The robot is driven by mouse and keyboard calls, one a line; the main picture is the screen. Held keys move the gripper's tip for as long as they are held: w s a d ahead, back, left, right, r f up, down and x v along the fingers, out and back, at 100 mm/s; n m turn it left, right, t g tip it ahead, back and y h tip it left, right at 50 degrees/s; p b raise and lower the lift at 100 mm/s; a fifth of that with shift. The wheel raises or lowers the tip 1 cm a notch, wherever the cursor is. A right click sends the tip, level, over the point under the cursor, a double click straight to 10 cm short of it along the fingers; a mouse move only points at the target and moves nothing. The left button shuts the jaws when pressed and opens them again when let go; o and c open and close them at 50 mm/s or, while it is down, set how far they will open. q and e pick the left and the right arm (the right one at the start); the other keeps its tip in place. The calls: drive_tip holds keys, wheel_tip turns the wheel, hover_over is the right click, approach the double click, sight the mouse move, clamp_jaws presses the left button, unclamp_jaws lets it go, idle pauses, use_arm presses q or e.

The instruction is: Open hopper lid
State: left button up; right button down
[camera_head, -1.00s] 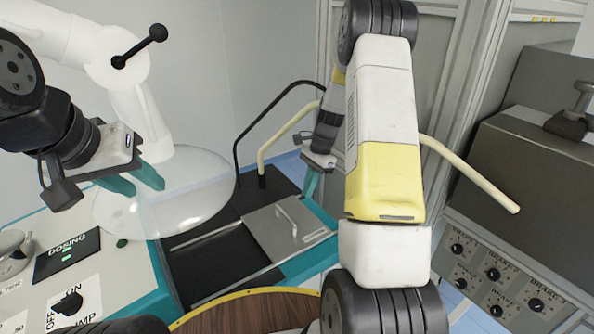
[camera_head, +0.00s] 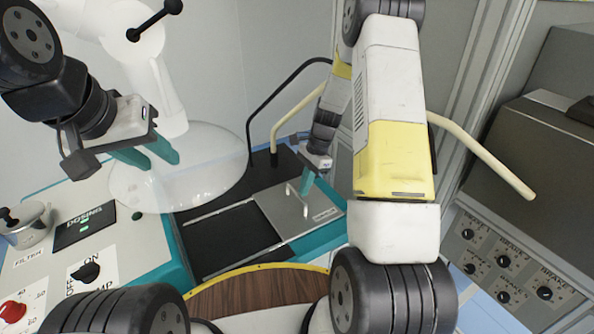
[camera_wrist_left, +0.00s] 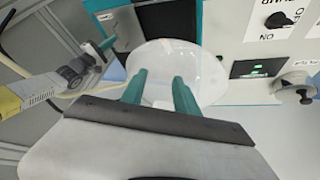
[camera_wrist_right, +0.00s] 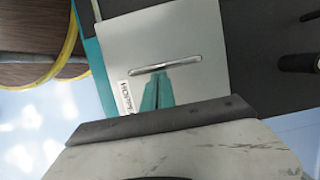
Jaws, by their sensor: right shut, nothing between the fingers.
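The hopper lid (camera_head: 312,223) is a flat grey metal plate lying flat on the dark machine top, with a thin bar handle (camera_head: 291,203) and a small label. My right gripper (camera_head: 305,190) is over the lid at the handle. In the right wrist view its shut, empty fingers (camera_wrist_right: 157,82) point at the handle (camera_wrist_right: 165,67), tips right beside the bar; I cannot tell if they touch. The lid (camera_wrist_right: 190,30) fills the middle of that view. My left gripper (camera_head: 160,160) is open and empty over the clear dome, away from the lid; its fingers are apart in the left wrist view (camera_wrist_left: 158,78).
A clear dome (camera_head: 205,180) stands left of the lid. A control panel with a dosing display (camera_head: 85,228) and knobs is at left. Curved black and cream rails (camera_head: 290,128) rise behind the lid. A wooden round top with yellow rim (camera_head: 255,292) lies in front.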

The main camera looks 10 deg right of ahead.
hover_over(282, 210)
drive_tip(key=s, duration=0.1)
idle(0.4)
drive_tip(key=d, duration=0.1)
drive_tip(key=w+d+r, duration=0.2)
drive_tip(key=d, duration=0.1)
drive_tip(key=shift+d, duration=0.1)
drive_tip(key=s+v, duration=0.1)
drive_tip(key=v, duration=0.7)
drive_tip(key=shift+g+y, duration=0.3)
drive_tip(key=shift+y, duration=0.6)
drive_tip(key=f, duration=0.3)
drive_tip(key=a+f, duration=0.1)
drive_tip(key=f, duration=0.3)
drive_tip(key=a+f, duration=0.1)
drive_tip(key=f, duration=0.3)
drive_tip(key=shift+w+a+f, duration=0.1)
drive_tip(key=shift+w+a, duration=0.15)
drive_tip(key=shift+w, duration=0.05)
drive_tip(key=a, duration=0.2)
drive_tip(key=s+a, duration=0.1)
drive_tip(key=shift+r, duration=0.3)
drive_tip(key=shift+s+a, duration=0.15)
drive_tip(key=shift+a, duration=0.2)
